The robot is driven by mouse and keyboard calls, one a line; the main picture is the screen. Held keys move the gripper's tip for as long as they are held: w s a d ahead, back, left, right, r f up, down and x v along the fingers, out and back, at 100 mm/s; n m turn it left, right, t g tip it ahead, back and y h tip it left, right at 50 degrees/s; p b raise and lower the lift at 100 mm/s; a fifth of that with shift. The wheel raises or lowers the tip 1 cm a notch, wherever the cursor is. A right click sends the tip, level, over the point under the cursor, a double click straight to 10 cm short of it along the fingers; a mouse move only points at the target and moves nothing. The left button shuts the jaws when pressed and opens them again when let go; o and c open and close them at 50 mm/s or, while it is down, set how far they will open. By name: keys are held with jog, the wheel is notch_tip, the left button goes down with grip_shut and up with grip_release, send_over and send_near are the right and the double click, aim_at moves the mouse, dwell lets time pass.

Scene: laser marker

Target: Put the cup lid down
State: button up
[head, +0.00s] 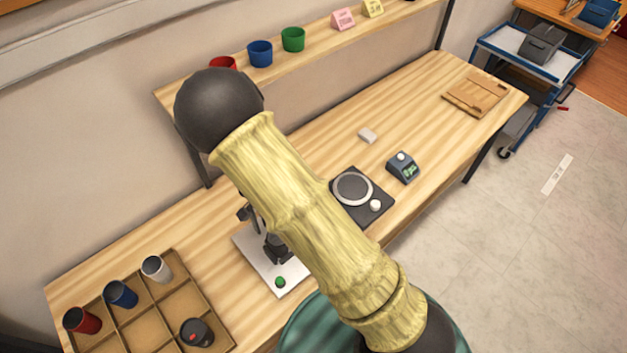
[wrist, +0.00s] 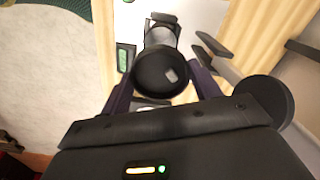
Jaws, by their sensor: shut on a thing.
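My gripper (wrist: 162,82) shows in the wrist view, its two purple fingers on either side of a dark, round cup lid (wrist: 150,82) with a small pale patch on its face. It is shut on this lid. A pale grey cylindrical surface (wrist: 160,36) shows just beyond the lid; I cannot tell whether the two touch. In the head view my yellow-sleeved arm crosses the bench and hides the gripper's hold.
A white base plate (head: 294,279) with a green button lies beside my arm on the wooden bench (head: 420,108). A black scale (head: 375,186) and a small blue device (head: 403,168) stand to its right. A divided tray (head: 135,333) holds several cups at lower left.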

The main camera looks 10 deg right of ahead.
jog(key=w+d+f+n+b, duration=0.2)
jog(key=w+d+n, duration=0.1)
jog(key=d, duration=0.7)
jog(key=w+d+f+n+b, duration=0.3)
jog(key=d, duration=0.6)
jog(key=shift+w+d+f+n, duration=0.2)
jog(key=shift+d+f+n, duration=0.1)
jog(key=shift+d, duration=0.05)
jog(key=shift+d, duration=0.1)
